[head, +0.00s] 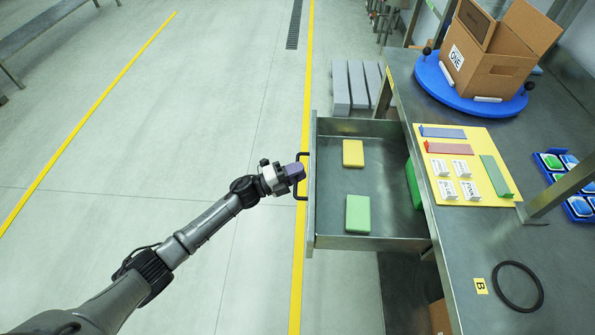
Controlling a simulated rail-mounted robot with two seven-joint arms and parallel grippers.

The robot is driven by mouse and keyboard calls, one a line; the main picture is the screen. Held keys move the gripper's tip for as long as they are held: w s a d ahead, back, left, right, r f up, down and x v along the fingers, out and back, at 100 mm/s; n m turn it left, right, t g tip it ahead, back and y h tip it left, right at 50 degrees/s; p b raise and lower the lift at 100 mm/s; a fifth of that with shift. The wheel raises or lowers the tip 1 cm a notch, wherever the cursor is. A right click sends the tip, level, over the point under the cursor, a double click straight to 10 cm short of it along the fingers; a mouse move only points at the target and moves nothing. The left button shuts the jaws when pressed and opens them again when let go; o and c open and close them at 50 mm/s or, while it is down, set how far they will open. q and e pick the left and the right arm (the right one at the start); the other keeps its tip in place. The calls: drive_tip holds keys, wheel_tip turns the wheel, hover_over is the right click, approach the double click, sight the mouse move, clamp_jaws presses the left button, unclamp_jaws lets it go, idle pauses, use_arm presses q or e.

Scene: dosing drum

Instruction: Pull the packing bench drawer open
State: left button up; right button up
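The packing bench drawer (335,208) is pulled well out from the bench (465,235) toward the left in the head view. Its dark bar handle (301,155) is on the outside of its left-hand front panel. My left gripper (299,172) is at the middle of the handle, and its purple end covers part of the bar. The gap between its fingers does not show, so I cannot tell whether they are closed on the bar. In the drawer lie a yellow block (353,153) and a green block (358,213). My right gripper is not in view.
On the bench are a blue turntable (432,79) with an open carton (490,65), a yellow board (470,137) with coloured strips and white cards, a black ring (500,287) and a blue tray (548,170). The floor left of the drawer is clear.

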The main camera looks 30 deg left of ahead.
use_arm(q)
drive_tip(key=p+v, duration=0.3)
drive_tip(key=v, duration=1)
drive_tip(key=shift+s+a, duration=0.25)
drive_tip(key=shift+s, duration=0.05)
